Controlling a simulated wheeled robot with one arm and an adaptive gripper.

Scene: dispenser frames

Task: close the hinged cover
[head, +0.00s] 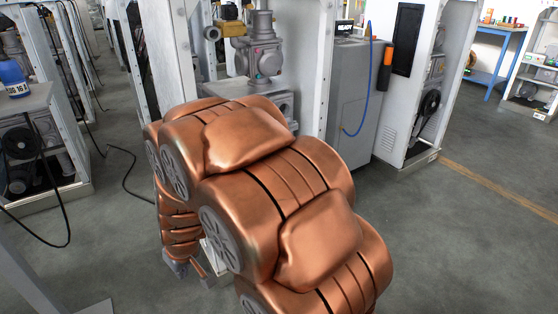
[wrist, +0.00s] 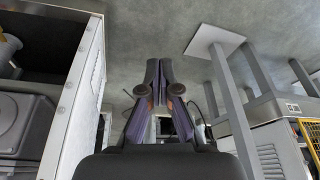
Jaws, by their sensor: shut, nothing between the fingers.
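My gripper (wrist: 158,68) shows in the wrist view, with its two dark fingers together and nothing between them. A pale upright panel edge with bolt holes (wrist: 80,85) stands left of the fingers, apart from them, beside an open machine bay. I cannot tell whether this edge belongs to the hinged cover or to a fixed frame. No hinged cover can be made out for certain there.
Grey machinery (head: 262,60) sits inside the frame, with a grey cabinet (head: 355,95) to its right. Another frame bearing a blue bottle (head: 12,78) stands at left. A post with a square foot plate (wrist: 215,40) is right of my fingers. Floor is clear at right.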

